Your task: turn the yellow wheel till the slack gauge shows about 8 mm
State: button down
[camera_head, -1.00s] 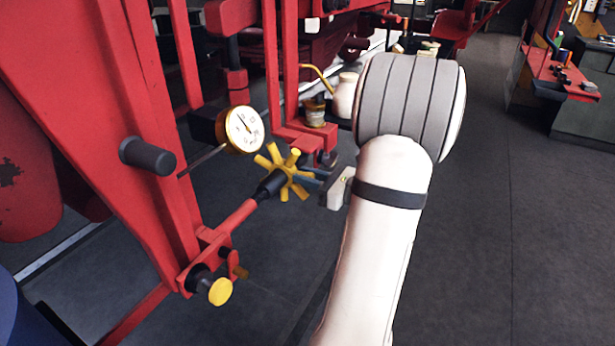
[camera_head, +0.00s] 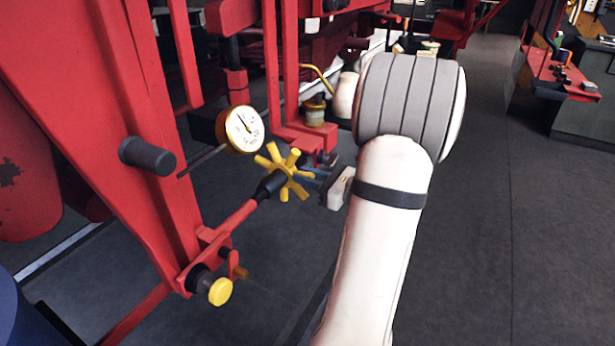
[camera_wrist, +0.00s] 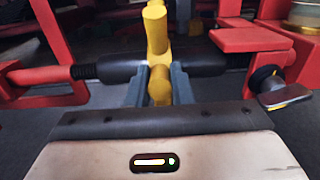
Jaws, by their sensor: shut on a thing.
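The yellow wheel (camera_head: 283,173) has several stubby spokes and sits on a black sleeve at the end of a red rod. In the wrist view the yellow wheel (camera_wrist: 156,38) is edge-on, on a dark shaft. My gripper (camera_wrist: 159,85) has its two blue-grey fingers shut on one of the spokes. In the head view my gripper (camera_head: 318,174) reaches the wheel from the right, partly hidden by my wrist. The slack gauge (camera_head: 244,129) is a round white dial with a yellow rim. Its needle points to the upper left; the numbers are too small to read.
A red frame post (camera_head: 120,110) with a black peg (camera_head: 148,156) stands at the left. A yellow knob (camera_head: 220,291) sits below the wheel. A red bracket (camera_wrist: 250,38) is close on the right in the wrist view.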

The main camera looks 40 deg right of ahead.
aim_at(307, 195)
jog(key=shift+f, duration=0.15)
jog(key=shift+s+f+b, duration=0.1)
jog(key=shift+f+b, duration=0.75)
jog(key=shift+f, duration=0.45)
jog(key=shift+f+b, duration=0.35)
jog(key=shift+f, duration=0.05)
jog(key=shift+w+a+f+b, duration=0.1)
jog(key=shift+w+f+b, duration=0.15)
jog(key=shift+f, duration=0.2)
jog(key=shift+w+a+f+b, duration=0.1)
jog(key=shift+w+f+b, duration=0.15)
jog(key=shift+f, duration=0.15)
